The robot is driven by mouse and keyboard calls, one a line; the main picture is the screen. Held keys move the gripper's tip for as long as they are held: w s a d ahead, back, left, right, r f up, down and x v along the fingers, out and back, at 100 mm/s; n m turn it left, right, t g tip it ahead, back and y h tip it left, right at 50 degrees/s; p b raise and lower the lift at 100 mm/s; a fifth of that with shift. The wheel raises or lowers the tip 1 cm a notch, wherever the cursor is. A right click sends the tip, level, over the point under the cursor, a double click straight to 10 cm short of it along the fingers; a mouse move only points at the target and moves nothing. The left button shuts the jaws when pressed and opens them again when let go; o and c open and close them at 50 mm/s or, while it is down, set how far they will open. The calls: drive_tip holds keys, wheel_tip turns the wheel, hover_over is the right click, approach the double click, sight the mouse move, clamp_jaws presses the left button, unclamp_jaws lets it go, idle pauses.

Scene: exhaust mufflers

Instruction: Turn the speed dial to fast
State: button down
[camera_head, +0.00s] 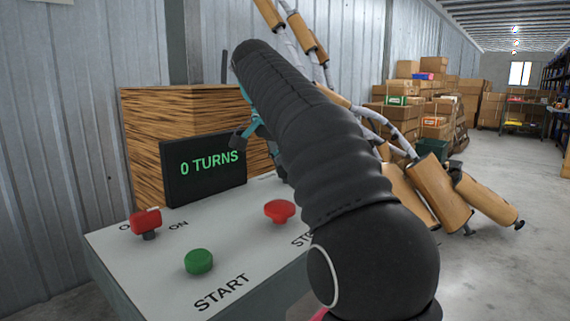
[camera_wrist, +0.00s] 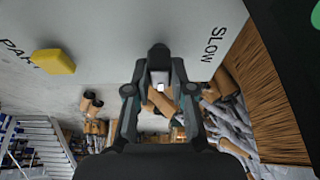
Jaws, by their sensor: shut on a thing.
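The speed dial (camera_wrist: 158,54) is a dark knob on the pale control panel, seen in the wrist view near the printed word SLOW. My gripper (camera_wrist: 159,70) has its two fingers on either side of the dial and is shut on it. The lower part of the dial is partly hidden by the fingers. No FAST label shows in either view. In the head view my gripper (camera_head: 250,128) shows only as a small teal and dark part behind my black arm, and the dial is hidden there.
A yellow button (camera_wrist: 53,62) shows in the wrist view. A screen (camera_head: 205,168) reads 0 TURNS.

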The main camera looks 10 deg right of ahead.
sight(279, 185)
idle(0.3)
drive_tip(key=c, duration=1)
unclamp_jaws()
drive_tip(key=shift+v, duration=2.5)
drive_tip(key=s+a, duration=0.2)
drive_tip(key=a, duration=0.1)
drive_tip(key=s+a, duration=0.2)
drive_tip(key=a, duration=0.1)
drive_tip(key=s+a, duration=0.2)
drive_tip(key=a, duration=0.2)
drive_tip(key=shift+s, duration=0.4)
